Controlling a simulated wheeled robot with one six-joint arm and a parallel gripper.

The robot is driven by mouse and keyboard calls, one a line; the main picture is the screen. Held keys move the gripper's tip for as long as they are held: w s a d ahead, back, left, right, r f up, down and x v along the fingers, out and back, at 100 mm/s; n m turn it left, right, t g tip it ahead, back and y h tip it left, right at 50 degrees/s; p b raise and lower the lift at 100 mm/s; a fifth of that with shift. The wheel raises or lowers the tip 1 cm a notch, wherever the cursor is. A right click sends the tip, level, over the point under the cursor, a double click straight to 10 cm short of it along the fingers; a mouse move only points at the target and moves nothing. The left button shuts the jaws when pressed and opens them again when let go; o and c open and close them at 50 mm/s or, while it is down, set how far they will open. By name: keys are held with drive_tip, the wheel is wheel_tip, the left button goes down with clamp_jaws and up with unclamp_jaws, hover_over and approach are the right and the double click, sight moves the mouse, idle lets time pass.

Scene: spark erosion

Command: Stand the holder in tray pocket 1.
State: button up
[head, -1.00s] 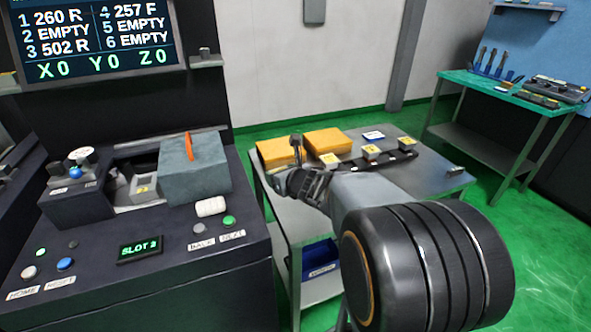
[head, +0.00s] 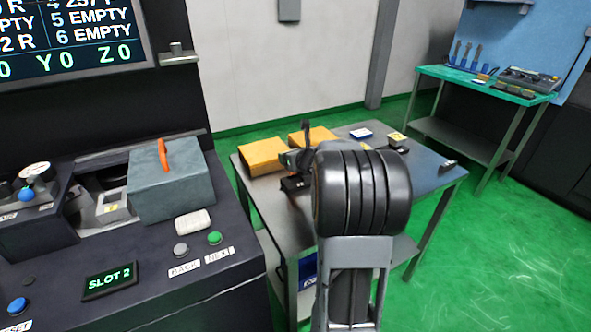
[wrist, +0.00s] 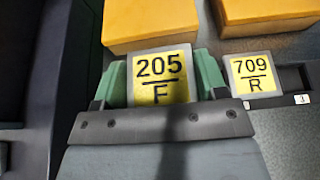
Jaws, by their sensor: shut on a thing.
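A holder with a yellow tag reading 205 F (wrist: 160,78) sits between the green jaws of my gripper (wrist: 161,84) in the wrist view. In the head view my gripper (head: 296,160) is over the left part of the side table, partly hidden by my arm. The tray (wrist: 292,78) is dark and lies to the right of the held holder in the wrist view; its left end (head: 293,184) shows below my gripper in the head view. Pocket 1 cannot be made out, nor whether the held holder touches the tray.
Orange-yellow boxes (head: 263,155) stand at the back of the grey side table (head: 430,178), close to my gripper. A blue-white piece (head: 361,133) and a yellow-tagged holder (head: 397,137) lie farther right. The machine console (head: 150,268) is at left, with a grey block (head: 172,190).

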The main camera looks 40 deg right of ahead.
drive_tip(key=shift+w+d+f, duration=0.3)
drive_tip(key=shift+d+f, duration=0.15)
drive_tip(key=shift+f, duration=0.2)
drive_tip(key=shift+w+d+f, duration=0.3)
drive_tip(key=shift+d+f, duration=0.15)
drive_tip(key=shift+f, duration=0.15)
drive_tip(key=shift+f+b, duration=0.6)
drive_tip(key=shift+f, duration=0.85)
drive_tip(key=shift+f, duration=0.2)
drive_tip(key=o, duration=1.3)
drive_tip(key=shift+r, duration=0.3)
drive_tip(key=p+v, duration=0.1)
drive_tip(key=v, duration=1.1)
drive_tip(key=shift+f, duration=0.2)
